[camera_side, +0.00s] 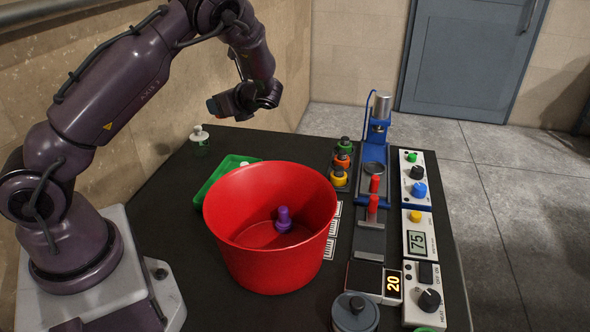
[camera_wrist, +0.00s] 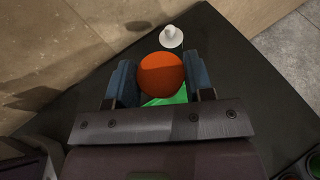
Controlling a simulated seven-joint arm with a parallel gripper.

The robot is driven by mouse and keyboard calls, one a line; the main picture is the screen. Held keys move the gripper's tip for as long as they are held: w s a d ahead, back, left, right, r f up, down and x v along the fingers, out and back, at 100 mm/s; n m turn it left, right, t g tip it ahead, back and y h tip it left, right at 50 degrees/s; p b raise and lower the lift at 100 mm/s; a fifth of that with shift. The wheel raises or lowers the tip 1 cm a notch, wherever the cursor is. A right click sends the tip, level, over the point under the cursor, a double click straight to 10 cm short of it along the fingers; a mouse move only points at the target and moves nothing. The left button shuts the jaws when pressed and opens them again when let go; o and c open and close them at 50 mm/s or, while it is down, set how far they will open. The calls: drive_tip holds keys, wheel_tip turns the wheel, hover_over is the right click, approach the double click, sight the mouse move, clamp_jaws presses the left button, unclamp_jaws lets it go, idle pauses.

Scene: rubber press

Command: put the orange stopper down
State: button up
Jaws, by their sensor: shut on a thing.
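The orange stopper (camera_wrist: 161,74) is between the blue fingers of my gripper (camera_wrist: 160,82) in the wrist view, seen from above as a round orange top. My gripper is shut on it. In the side view my gripper (camera_side: 214,108) is raised above the back left of the black table, and the stopper is mostly hidden behind it. A green tray (camera_side: 214,186) lies on the table below, partly hidden by the red bucket; it also shows beneath the stopper in the wrist view (camera_wrist: 172,99).
A large red bucket (camera_side: 262,262) with a purple stopper (camera_side: 283,219) inside stands in front of the tray. A white-topped bottle (camera_side: 199,140) stands behind the tray. A rack of stoppers (camera_side: 340,165), a blue press (camera_side: 374,155) and control boxes (camera_side: 416,190) fill the right side.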

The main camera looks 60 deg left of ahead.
drive_tip(key=s+d+f+n+g+h, duration=0.4)
drive_tip(key=d+f+n+g+h, duration=0.1)
drive_tip(key=f+n+g+h, duration=0.4)
drive_tip(key=w+d+f+n+t+h, duration=0.1)
drive_tip(key=w+d+n+t+h, duration=0.1)
drive_tip(key=d+n+h, duration=0.4)
drive_tip(key=w+d+f+n+t+h, duration=0.1)
drive_tip(key=w+d+n+t+h, duration=0.1)
drive_tip(key=n+h, duration=0.65)
drive_tip(key=w+a+r+n+t+y, duration=0.25)
drive_tip(key=w+r+n+t, duration=0.25)
drive_tip(key=w+n+t, duration=0.45)
drive_tip(key=w+a+r+n+t+y, duration=0.1)
drive_tip(key=w+r+n+t+y, duration=0.35)
drive_tip(key=n+t, duration=0.8)
drive_tip(key=shift+n+h, duration=0.25)
drive_tip(key=shift+h, duration=0.7)
drive_tip(key=f, duration=0.5)
drive_tip(key=w+f, duration=0.1)
drive_tip(key=f, duration=1)
drive_tip(key=shift+w+d+f, duration=0.1)
drive_tip(key=shift+w+f, duration=0.15)
drive_tip(key=shift+f+g, duration=0.1)
drive_tip(key=shift+g, duration=0.2)
